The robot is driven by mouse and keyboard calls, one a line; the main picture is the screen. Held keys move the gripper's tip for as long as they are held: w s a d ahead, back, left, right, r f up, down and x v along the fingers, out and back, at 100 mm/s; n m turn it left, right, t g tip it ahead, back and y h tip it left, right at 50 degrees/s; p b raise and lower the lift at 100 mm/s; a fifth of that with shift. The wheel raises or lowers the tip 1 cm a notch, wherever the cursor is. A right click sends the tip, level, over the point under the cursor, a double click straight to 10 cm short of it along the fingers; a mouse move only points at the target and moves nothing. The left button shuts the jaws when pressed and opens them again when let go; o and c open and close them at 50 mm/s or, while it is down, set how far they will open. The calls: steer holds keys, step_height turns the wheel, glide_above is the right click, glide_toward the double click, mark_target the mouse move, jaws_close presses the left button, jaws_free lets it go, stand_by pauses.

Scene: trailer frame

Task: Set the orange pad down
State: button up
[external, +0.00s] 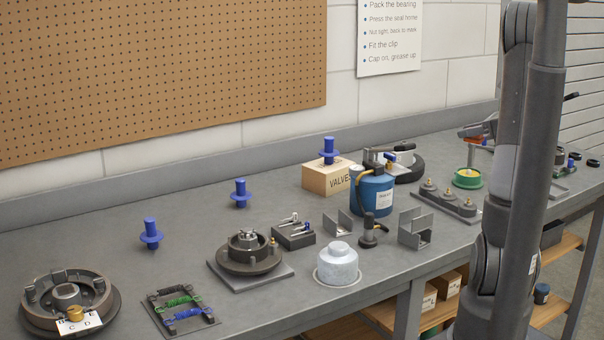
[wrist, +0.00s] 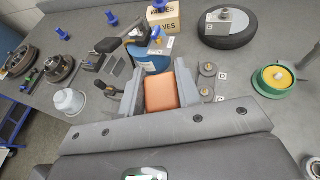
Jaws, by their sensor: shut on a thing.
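The orange pad (wrist: 169,90) is a block with rounded edges, held between the two grey-blue fingers of my gripper (wrist: 160,93) in the wrist view. My gripper is shut on it, with a finger on its left and right sides. It appears held above the bench, but the gap beneath it cannot be judged. In the external view, my gripper (external: 478,131) shows only in part at the left of my arm, with a little orange at it. My arm hides the rest.
A blue canister (external: 371,196) and a plate with several knobs (external: 447,204) stand near the pad. A green ring with a yellow centre (wrist: 273,79) is at right. A black wheel (wrist: 229,30) lies behind. Bare bench (wrist: 262,20) shows around these.

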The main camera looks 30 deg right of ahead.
step_height(320, 180, down, 11)
steer(key=w+a+f, duration=0.2)
steer(key=w, duration=0.1)
steer(key=w+a+f, duration=0.4)
steer(key=w+f, duration=0.1)
steer(key=shift+w, duration=0.35)
steer(key=shift+f, duration=2.05)
steer(key=shift+f, duration=0.55)
steer(key=o, duration=0.9)
steer(key=shift+o, duration=0.2)
